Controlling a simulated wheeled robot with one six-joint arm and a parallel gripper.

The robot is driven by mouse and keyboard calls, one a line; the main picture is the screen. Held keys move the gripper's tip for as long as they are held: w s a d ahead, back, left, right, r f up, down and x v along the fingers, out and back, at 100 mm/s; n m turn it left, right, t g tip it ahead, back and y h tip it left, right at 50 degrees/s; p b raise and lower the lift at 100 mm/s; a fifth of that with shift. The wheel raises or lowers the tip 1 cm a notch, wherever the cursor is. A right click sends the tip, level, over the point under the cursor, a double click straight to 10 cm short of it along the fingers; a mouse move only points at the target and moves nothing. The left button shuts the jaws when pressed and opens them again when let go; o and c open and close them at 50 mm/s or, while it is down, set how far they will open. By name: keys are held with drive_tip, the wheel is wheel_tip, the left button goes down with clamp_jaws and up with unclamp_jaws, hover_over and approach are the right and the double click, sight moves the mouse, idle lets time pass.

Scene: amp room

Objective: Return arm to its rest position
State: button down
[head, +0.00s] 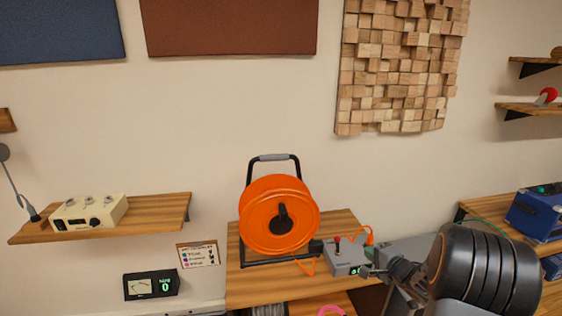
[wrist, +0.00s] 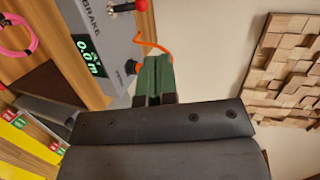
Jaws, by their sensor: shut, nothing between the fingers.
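My gripper (head: 369,271) is at the lower right of the head view, at the end of my dark arm. Its fingers are shut and empty beside the grey control box (head: 343,262). The box carries the word BRAKE, a green display (wrist: 89,54) and a red-knobbed lever (wrist: 128,6).
An orange cable reel (head: 262,225) stands on the wooden bench (head: 245,285) left of the box. An orange cable (head: 368,235) rises behind my gripper. Blue equipment (head: 535,215) stands on a shelf at the right. A wooden wall panel (head: 400,70) hangs above.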

drive_tip(key=s+d+f+n+g+h, duration=0.4)
drive_tip(key=s+d+n+g+h, duration=0.2)
drive_tip(key=s+g+h, duration=0.15)
drive_tip(key=s+a+r+n+g+y, duration=0.1)
drive_tip(key=s+a+r+n, duration=0.3)
drive_tip(key=a, duration=0.7)
drive_tip(key=s+a+r+n+g+y, duration=0.1)
drive_tip(key=s+a+r+n, duration=0.3)
drive_tip(key=s+a+r, duration=0.5)
drive_tip(key=s+a+y, duration=0.1)
drive_tip(key=a, duration=0.2)
drive_tip(key=shift+s+n, duration=0.15)
drive_tip(key=shift+n, duration=0.15)
